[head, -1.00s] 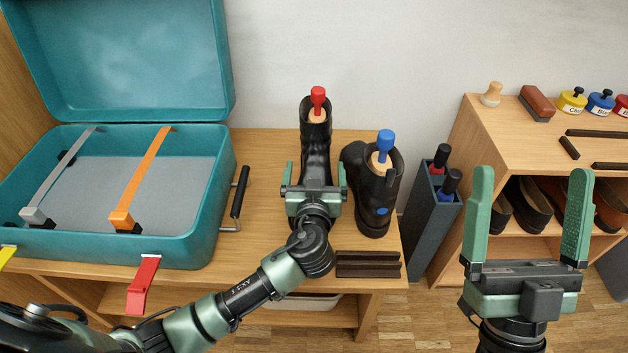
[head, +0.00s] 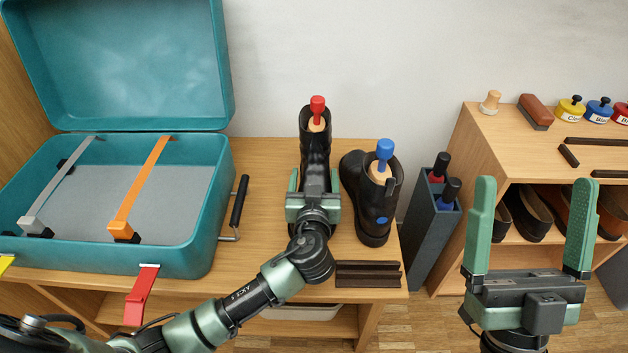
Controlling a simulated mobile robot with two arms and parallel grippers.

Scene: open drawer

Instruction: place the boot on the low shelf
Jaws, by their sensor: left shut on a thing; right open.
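A black boot with a red-knobbed boot tree (head: 316,150) stands on the wooden bench top (head: 262,200). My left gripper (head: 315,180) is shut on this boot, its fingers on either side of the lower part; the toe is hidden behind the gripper. A second black boot with a blue-knobbed tree and a blue dot (head: 372,208) stands just to its right. My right gripper (head: 530,225) is open and empty in front of the right-hand shelf unit. A low shelf (head: 350,322) shows under the bench, partly covered by my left arm.
An open teal case (head: 205,215) with straps fills the bench's left. Dark strips (head: 368,274) lie at its front edge. A grey holder (head: 425,225) with two knobbed handles stands between bench and shelf unit (head: 480,150). The unit holds shoes (head: 533,215), with polish tins (head: 598,110) on top.

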